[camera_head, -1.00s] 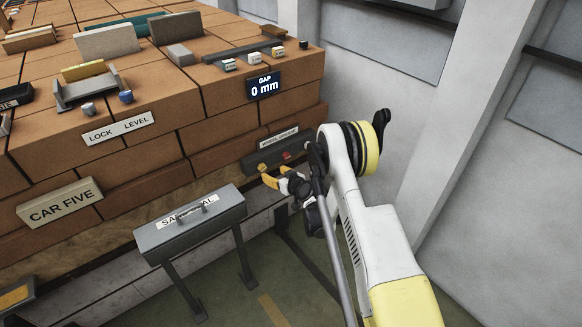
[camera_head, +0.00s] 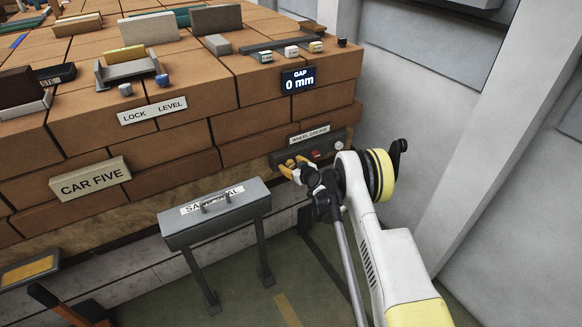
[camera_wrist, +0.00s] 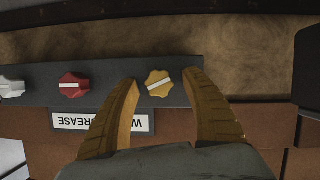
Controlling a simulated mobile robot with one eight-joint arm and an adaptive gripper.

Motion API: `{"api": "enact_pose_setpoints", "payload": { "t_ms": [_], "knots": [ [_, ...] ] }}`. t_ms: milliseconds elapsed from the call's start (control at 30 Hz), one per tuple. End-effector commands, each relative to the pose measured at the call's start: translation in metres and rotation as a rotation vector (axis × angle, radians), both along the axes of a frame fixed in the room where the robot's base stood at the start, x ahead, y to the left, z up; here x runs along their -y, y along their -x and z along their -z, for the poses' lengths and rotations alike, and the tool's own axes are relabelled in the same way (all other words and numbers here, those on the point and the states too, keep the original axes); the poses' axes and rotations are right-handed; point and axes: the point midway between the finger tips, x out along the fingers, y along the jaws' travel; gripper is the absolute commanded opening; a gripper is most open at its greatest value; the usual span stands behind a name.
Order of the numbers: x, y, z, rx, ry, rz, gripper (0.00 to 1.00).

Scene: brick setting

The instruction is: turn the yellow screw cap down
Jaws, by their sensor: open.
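The yellow screw cap (camera_wrist: 159,83) is a lobed knob with a pale stripe, set on a dark grey panel (camera_wrist: 110,72) on the brick wall. In the wrist view the stripe is slightly tilted from level. My gripper (camera_wrist: 162,82) is open, with one yellow-brown finger on each side of the cap and gaps between. I cannot tell the depth from fingertips to cap. In the head view my gripper (camera_head: 290,166) is at the panel's left end and largely hides the cap.
A red cap (camera_wrist: 73,86) and a white cap (camera_wrist: 12,86) sit on the same panel, beyond one finger. A "WHEEL GREASE" label (camera_head: 309,134) is above the panel in the head view. A grey box on legs (camera_head: 240,208) stands left of my arm.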

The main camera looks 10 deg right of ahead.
Motion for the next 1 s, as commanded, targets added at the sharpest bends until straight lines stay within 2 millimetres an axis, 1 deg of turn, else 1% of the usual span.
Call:
{"api": "enact_pose_setpoints", "payload": {
  "t_ms": [167,200,267,300,367,400,600,667,833,900,1000],
  "knots": [
    [0.0000,-0.0002,-0.0004,0.000,0.000,0.000,0.55],
    [0.0001,-0.0001,-0.0003,0.000,0.000,0.000,0.53],
    [0.0001,-0.0001,-0.0003,0.000,-0.001,0.000,0.35],
    [0.0001,-0.0001,-0.0003,0.000,-0.001,0.000,0.23],
    [0.0002,0.0001,-0.0003,0.000,-0.001,0.000,0.04],
    [0.0002,0.0001,-0.0003,0.000,-0.001,0.000,0.02],
    [0.0011,-0.0001,-0.0001,-0.008,-0.021,0.002,0.01],
    [0.0026,-0.0003,0.0000,-0.025,-0.078,0.004,0.01],
    [0.0031,-0.0007,0.0003,-0.095,-0.292,0.003,0.01],
    [0.0023,-0.0005,0.0001,-0.111,-0.340,0.001,0.01],
    [0.0016,-0.0005,-0.0002,-0.115,-0.355,0.001,0.01]
  ]
}}
